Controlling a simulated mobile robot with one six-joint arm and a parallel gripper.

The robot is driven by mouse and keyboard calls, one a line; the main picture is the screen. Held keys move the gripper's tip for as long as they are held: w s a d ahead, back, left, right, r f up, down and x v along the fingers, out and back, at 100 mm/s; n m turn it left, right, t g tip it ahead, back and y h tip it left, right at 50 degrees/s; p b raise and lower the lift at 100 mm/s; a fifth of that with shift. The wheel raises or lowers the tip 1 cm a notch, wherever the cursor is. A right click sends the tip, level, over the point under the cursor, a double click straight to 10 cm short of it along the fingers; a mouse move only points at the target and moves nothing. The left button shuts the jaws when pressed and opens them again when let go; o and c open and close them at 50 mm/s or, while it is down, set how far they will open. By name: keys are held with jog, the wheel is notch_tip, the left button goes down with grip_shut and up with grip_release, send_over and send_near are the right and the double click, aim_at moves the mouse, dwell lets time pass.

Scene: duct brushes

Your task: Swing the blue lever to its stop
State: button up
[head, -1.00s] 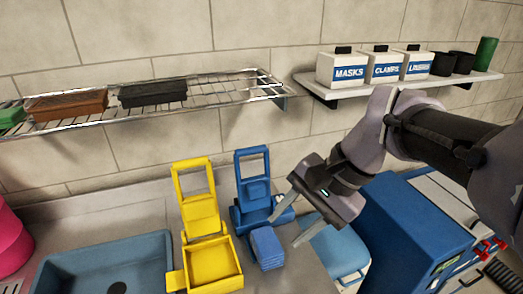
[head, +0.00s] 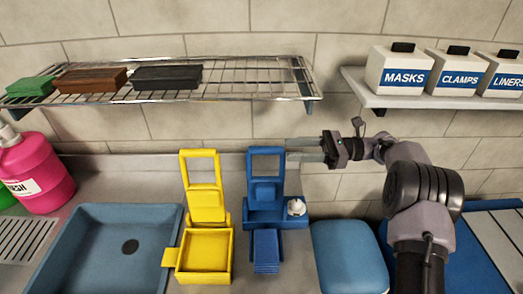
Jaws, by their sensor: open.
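The blue lever (head: 265,151) is an upright open frame on a blue device (head: 264,191) on the grey counter. A ribbed blue piece (head: 266,250) lies at the front of the device, and a white round knob (head: 296,207) sits at its right side. My gripper (head: 289,149) is open and points left, its two fingers just right of the lever frame's upper part. I cannot tell whether a fingertip touches the frame. Nothing shows between the fingers.
A similar yellow device (head: 205,250) stands close on the left, beside a blue sink basin (head: 70,265). A wire shelf (head: 245,82) with several blocks hangs above. A shelf with labelled boxes (head: 402,75) is at upper right. A blue padded seat (head: 350,258) is at right.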

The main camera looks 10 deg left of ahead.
aim_at(261, 150)
jog(key=b+x, duration=0.1)
jog(key=x, duration=0.8)
jog(key=shift+a, duration=0.3)
grip_shut()
dwell(0.8)
